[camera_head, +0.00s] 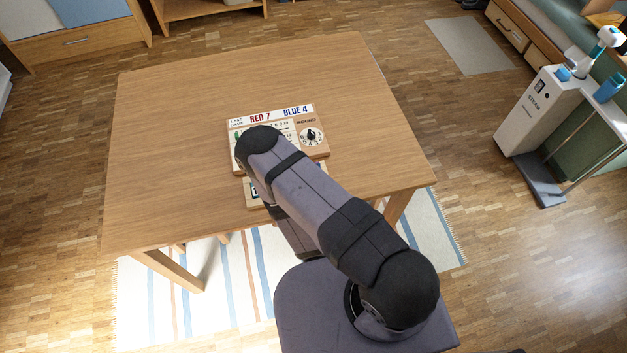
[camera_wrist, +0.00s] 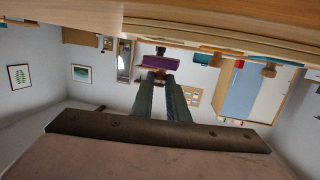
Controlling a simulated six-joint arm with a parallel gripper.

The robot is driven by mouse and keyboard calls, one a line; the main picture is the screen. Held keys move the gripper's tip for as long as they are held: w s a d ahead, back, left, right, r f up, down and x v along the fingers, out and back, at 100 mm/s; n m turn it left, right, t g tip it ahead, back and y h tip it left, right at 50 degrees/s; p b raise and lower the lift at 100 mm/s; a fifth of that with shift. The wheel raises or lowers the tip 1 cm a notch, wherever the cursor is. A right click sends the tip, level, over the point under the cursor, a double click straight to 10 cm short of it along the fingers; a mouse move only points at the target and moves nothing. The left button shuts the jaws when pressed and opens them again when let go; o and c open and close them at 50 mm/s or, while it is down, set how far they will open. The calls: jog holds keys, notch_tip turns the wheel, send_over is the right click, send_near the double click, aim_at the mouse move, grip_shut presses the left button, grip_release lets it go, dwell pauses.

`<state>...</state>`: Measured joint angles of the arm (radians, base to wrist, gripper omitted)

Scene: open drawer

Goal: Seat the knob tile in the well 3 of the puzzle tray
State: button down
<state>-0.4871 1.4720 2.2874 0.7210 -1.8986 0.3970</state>
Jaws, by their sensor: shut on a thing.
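My gripper (camera_wrist: 158,84) is shut on the wooden knob of a purple tile (camera_wrist: 158,59) in the wrist view. That view is upside down, and the tile lies close to a wooden edge (camera_wrist: 215,42); I cannot tell whether they touch. In the head view my arm hides the gripper and the tile. A wooden board (camera_head: 248,194) shows partly beside my arm near the table's front edge. It may be the puzzle tray; its wells, well 3 included, are hidden or too small to tell.
A wooden scoreboard (camera_head: 276,117) with RED 7, BLUE 4 and a round dial lies on the table (camera_head: 180,130) behind the partly hidden board. The table is clear to the left, right and back. A brown knob-like piece (camera_wrist: 268,70) shows in the wrist view.

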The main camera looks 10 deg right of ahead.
notch_tip(320, 180, down, 3)
jog(key=shift+f+b, duration=0.15)
jog(key=shift+b, duration=1.05)
jog(key=c, duration=1.7)
grip_release()
jog(key=shift+s, duration=0.1)
jog(key=shift+p+v, duration=0.4)
jog(key=shift+v, duration=2.3)
